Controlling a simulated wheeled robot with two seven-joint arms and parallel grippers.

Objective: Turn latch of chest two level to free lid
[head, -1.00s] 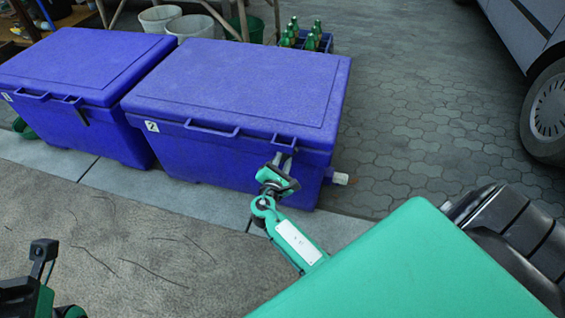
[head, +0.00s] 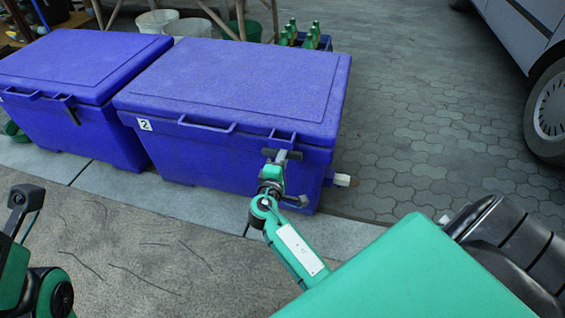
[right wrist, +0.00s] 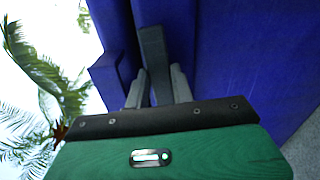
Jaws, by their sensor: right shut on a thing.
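Chest two (head: 230,82) is the blue chest with a "2" label (head: 145,125) on its front; its lid is down. Its latch (head: 291,155) is a dark grey bar at the right of the front, under the lid edge, and lies about level in the head view. My right gripper (head: 275,168) is at the front of the chest, shut on the latch. In the right wrist view the latch (right wrist: 153,48) runs between the two fingers (right wrist: 157,82), which hide part of it. Only part of my left arm shows at the left edge.
Another blue chest (head: 75,62) with a dark latch (head: 70,110) hanging down stands close on the left. A pale spout (head: 342,180) sticks out at chest two's right side. A crate of green bottles (head: 305,38) and buckets (head: 188,28) stand behind.

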